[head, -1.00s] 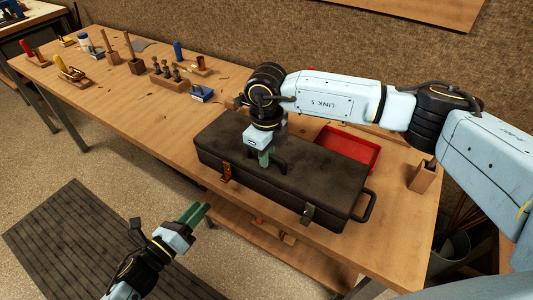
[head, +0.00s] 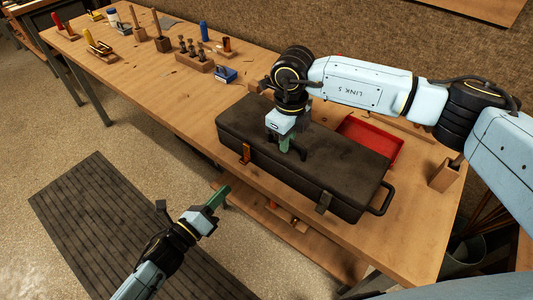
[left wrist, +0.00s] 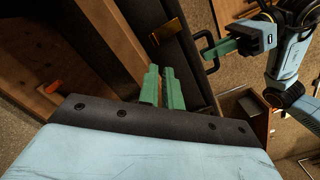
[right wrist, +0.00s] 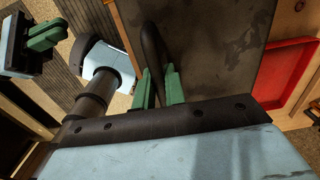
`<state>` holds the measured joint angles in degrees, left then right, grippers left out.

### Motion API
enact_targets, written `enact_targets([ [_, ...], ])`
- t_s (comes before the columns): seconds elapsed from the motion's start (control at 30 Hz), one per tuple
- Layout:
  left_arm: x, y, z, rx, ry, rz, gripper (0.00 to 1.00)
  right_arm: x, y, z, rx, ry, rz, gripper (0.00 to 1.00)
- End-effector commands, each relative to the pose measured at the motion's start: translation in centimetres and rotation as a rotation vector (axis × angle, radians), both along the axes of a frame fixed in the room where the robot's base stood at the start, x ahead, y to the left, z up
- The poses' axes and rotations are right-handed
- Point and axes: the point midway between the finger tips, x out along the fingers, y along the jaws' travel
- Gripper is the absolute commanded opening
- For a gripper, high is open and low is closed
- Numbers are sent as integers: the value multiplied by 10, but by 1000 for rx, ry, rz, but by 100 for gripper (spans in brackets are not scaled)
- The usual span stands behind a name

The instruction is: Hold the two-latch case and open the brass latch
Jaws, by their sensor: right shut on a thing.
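The dark two-latch case (head: 340,158) lies with its lid shut on the wooden workbench. The brass latch (head: 246,153) is on its front, towards the left end. It also shows in the left wrist view (left wrist: 167,33). A dull grey latch (head: 324,202) is further right. My right gripper (head: 292,146) is shut on the black handle on top of the case; the handle passes between its fingers in the right wrist view (right wrist: 150,55). My left gripper (head: 219,196) is empty, its green fingers a narrow gap apart, in front of the bench and short of the brass latch.
A red tray (head: 392,151) lies behind the case. The floor mat (head: 95,215) lies left of my left gripper.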

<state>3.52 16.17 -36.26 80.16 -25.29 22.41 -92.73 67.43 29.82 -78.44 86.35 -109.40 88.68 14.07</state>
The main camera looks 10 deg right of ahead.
Motion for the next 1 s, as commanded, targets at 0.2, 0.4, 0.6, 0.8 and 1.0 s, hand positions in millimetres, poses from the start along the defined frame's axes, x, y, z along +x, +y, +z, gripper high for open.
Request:
enact_targets([
  [0.2,-41,-33,1,-342,310,112,0,0,0,0,1,-1,0,0],
  [0.4,-58,-43,2,-522,476,177,0,0,0,0,1,-2,0,0],
  [0.6,-60,-44,2,-543,497,185,0,0,0,0,1,-2,0,0],
  [0.8,-59,-45,2,-541,496,184,0,0,0,0,1,-2,0,0],
  [1.0,-42,-56,3,-542,494,184,0,0,0,0,1,-1,0,0],
])
